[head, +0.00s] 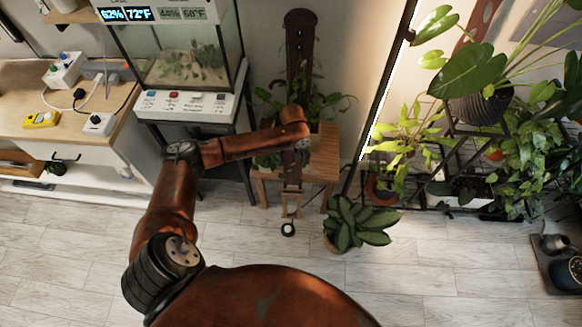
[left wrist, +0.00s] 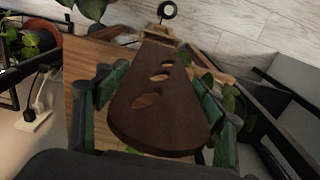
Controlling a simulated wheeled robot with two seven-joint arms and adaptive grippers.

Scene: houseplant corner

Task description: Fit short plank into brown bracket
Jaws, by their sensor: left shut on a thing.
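The short plank (left wrist: 180,118) is dark brown with a row of oval holes. In the left wrist view it lies between the green finger pads of my left gripper (left wrist: 162,92), which is shut on it. A light brown wooden bracket (left wrist: 158,34) shows past the plank's far end; it also shows in the head view (head: 291,204), at the table's front side. The far end points towards the bracket, but I cannot tell whether they touch. In the head view my left gripper (head: 298,150) is over the small table, partly hidden by my arm. My right gripper is not seen.
A small wooden table (head: 325,150) carries plants. A tall dark perforated board (head: 299,55) rises behind my arm. A glass tank (head: 190,60) stands left, a potted plant (head: 358,222) at front right.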

